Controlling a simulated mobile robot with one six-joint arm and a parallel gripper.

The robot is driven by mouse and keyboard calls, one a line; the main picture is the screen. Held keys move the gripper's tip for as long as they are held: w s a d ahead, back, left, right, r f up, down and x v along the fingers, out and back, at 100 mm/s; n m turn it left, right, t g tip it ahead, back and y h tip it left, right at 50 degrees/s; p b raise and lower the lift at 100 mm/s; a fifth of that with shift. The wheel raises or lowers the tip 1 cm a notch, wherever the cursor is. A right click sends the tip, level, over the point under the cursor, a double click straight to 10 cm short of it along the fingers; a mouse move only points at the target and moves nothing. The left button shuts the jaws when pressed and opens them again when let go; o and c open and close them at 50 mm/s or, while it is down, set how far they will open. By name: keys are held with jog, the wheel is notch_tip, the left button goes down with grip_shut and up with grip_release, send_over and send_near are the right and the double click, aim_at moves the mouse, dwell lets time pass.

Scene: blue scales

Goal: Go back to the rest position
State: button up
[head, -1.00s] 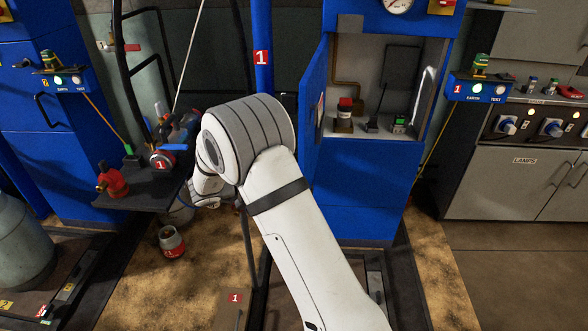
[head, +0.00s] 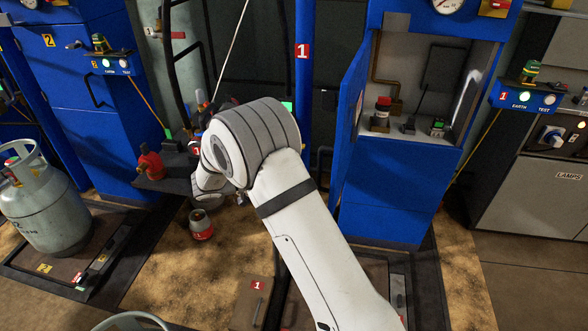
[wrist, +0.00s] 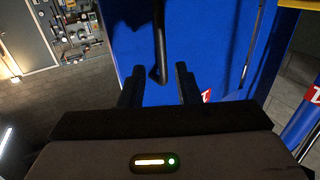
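My gripper (wrist: 159,88) shows in the wrist view with its two dark fingers apart and nothing between them. Behind the fingers are a blue surface and a black bar (wrist: 160,45); I cannot tell how far they are from the fingertips. In the head view my white arm rises from the bottom and bends at a grey-banded joint in the middle. The gripper itself is hidden behind the arm there.
The open blue cabinet (head: 395,195) stands right of my arm. A small shelf (head: 165,186) with a red device (head: 150,162) is left of it. A gas cylinder (head: 45,205) stands at far left, and a red-and-grey canister (head: 202,226) is on the floor.

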jog(key=w+d+r+n+t+y+p, duration=0.35)
jog(key=w+r+t+y+p, duration=0.2)
jog(key=w+r+t, duration=0.5)
notch_tip(320, 180, up, 12)
jog(key=s+a+n+y+p, duration=0.15)
jog(key=n+y+p, duration=0.35)
jog(key=y, duration=0.5)
jog(key=s+r+n+g+y+p, duration=0.35)
jog(key=s+n+y, duration=0.2)
jog(key=s, duration=0.85)
jog(key=s+d+f+n+g+h+p, duration=0.1)
jog(key=s+d+g+p, duration=0.1)
jog(key=s, duration=0.8)
jog(key=s+d+n+g+h+p, duration=0.1)
jog(key=s+d+g, duration=0.4)
jog(key=s, duration=0.6)
jog(key=shift+s+d+f+g+h+p, duration=0.35)
jog(key=shift+d+h+p, duration=0.25)
jog(key=shift+d+p, duration=0.5)
jog(key=shift+w, duration=0.1)
